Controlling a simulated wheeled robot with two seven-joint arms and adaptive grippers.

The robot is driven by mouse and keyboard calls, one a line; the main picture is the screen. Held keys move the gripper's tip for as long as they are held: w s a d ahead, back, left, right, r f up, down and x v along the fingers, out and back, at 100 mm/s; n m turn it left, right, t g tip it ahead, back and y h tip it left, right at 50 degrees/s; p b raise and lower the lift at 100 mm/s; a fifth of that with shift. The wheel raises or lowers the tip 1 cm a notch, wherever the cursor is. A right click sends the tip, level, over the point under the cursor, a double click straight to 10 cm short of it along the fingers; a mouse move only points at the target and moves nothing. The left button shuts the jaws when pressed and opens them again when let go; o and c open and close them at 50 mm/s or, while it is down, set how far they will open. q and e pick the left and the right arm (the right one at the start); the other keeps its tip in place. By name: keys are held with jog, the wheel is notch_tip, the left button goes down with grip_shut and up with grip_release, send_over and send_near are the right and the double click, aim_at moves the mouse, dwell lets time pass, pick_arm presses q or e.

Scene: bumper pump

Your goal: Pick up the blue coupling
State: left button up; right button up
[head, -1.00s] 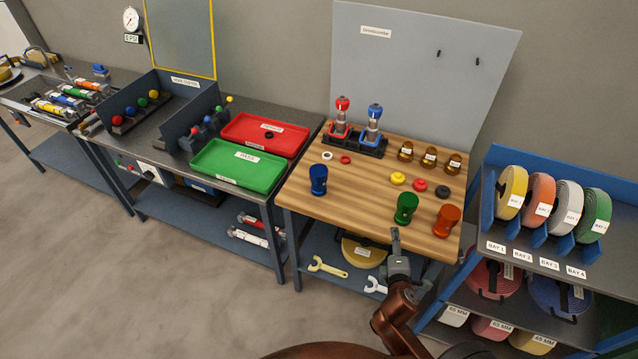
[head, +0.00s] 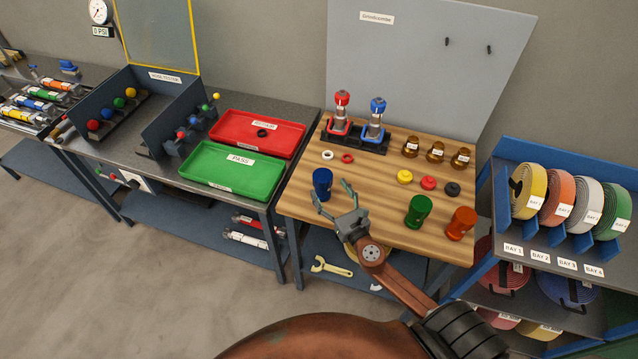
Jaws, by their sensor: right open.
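The blue coupling (head: 322,183) stands upright at the front left of the wooden bench top (head: 375,218). My right gripper (head: 330,193) is open, its two fingers spread and pointing toward the coupling from the front right. In the head view the fingertips lie close to the coupling, one near its lower front and one to its right. I cannot tell whether they touch it. The gripper holds nothing. My left gripper does not show.
A green coupling (head: 418,211) and an orange coupling (head: 460,223) stand to the right on the bench. White (head: 327,155) and red (head: 347,158) rings lie behind the blue coupling. A green tray (head: 232,170) is on the table to the left. A hose rack (head: 510,200) stands at right.

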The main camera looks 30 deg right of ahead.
aim_at(326, 181)
jog(key=w, duration=0.1)
jog(key=w+p, duration=0.1)
jog(key=w, duration=0.1)
jog(key=shift+d+r, duration=0.2)
jog(key=shift+r, duration=0.2)
jog(key=w, duration=0.2)
jog(key=shift+w+d+f, duration=0.1)
jog(key=shift+w+d, duration=0.05)
jog(key=shift+w, duration=0.25)
jog(key=c, duration=0.7)
jog(key=shift+c, duration=1.3)
jog(key=c, duration=1)
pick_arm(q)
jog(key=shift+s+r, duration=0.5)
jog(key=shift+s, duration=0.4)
